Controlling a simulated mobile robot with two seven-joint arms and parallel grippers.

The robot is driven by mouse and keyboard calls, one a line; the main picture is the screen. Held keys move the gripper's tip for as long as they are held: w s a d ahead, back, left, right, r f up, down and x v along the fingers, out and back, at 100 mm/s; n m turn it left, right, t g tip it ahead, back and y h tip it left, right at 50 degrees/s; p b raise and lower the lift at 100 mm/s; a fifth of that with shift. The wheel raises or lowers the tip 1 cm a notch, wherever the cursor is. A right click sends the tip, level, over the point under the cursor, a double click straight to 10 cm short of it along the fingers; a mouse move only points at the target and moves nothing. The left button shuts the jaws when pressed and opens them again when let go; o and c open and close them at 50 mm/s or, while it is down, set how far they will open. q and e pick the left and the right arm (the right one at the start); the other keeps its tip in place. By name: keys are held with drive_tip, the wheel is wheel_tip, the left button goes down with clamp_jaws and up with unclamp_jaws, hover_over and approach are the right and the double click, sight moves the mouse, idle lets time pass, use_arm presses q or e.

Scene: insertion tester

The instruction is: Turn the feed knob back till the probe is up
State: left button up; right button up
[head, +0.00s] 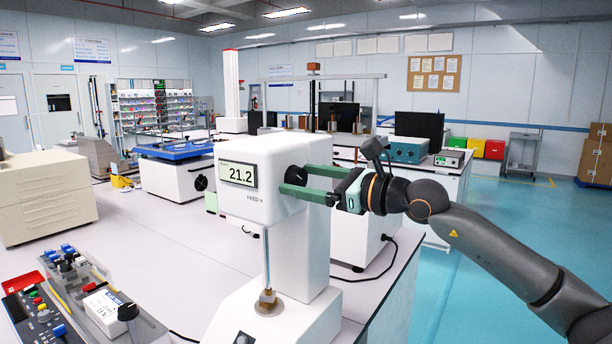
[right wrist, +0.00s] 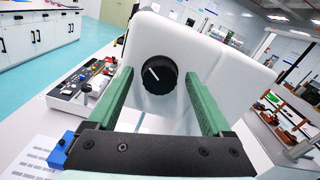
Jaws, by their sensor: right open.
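The white insertion tester (head: 290,250) stands on the bench, its display (head: 238,174) reading 21.2. The thin metal probe (head: 266,255) hangs from its head and meets a small brass-coloured piece (head: 267,299) on the base; I cannot tell how deep it sits. The black feed knob (right wrist: 158,75) is on the side of the head, its white line pointing to the upper left in the right wrist view. My right gripper (head: 296,182) is open, its green fingers on either side of the knob, with gaps showing in the right wrist view (right wrist: 157,84). My left gripper is not in view.
A control panel with coloured knobs (head: 50,310) lies at the front left of the bench. A beige cabinet (head: 45,195) stands at the left, and a blue-topped device (head: 175,150) is behind. Bare bench (head: 150,240) lies left of the tester.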

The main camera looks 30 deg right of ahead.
clamp_jaws()
idle(0.7)
